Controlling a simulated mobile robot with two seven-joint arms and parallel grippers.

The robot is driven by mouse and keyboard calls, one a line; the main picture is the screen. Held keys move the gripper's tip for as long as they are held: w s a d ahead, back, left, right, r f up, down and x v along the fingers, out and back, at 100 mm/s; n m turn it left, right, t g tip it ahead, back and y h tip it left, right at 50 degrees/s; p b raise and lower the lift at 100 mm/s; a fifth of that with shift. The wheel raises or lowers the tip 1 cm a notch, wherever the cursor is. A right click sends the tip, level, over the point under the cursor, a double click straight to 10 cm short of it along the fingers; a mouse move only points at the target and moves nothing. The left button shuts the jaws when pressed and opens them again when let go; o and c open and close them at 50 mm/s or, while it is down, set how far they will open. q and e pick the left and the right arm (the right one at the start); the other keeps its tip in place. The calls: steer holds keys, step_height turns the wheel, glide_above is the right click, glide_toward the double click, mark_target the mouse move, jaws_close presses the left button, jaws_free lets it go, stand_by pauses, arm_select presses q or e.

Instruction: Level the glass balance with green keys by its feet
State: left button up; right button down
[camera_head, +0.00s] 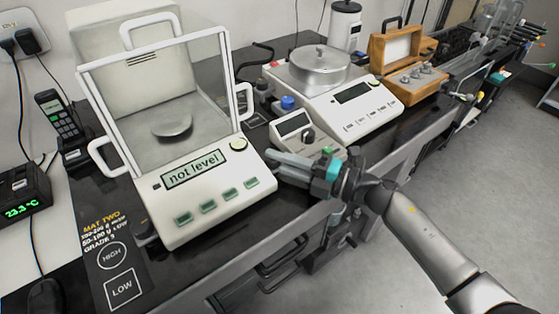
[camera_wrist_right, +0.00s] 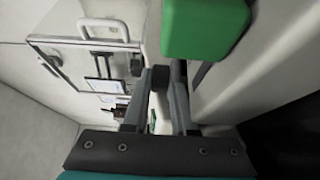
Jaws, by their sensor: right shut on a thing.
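The glass balance with green keys (camera_head: 205,205) stands on the dark bench, and its display (camera_head: 192,174) reads "not level". Its green keys (camera_head: 208,206) run along the front. A dark front foot (camera_head: 146,232) shows at its left side. My right gripper (camera_head: 275,166) is at the right side of the balance's base, low near the bench. In the right wrist view its fingers (camera_wrist_right: 160,85) are shut on a small dark round foot (camera_wrist_right: 160,76). The head view does not show that foot behind the fingers. My left gripper is not in view.
A second balance with a steel pan (camera_head: 318,66) and a small grey device with a display (camera_head: 296,126) stand to the right. A wooden weight box (camera_head: 408,80) is beyond.

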steer(key=c, duration=0.7)
jaws_free()
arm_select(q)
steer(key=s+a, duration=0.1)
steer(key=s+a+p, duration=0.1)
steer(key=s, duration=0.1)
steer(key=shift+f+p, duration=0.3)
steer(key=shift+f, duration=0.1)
arm_select(e)
steer(key=v, duration=1.5)
steer(key=shift+s+d, duration=0.1)
steer(key=shift+d, duration=0.05)
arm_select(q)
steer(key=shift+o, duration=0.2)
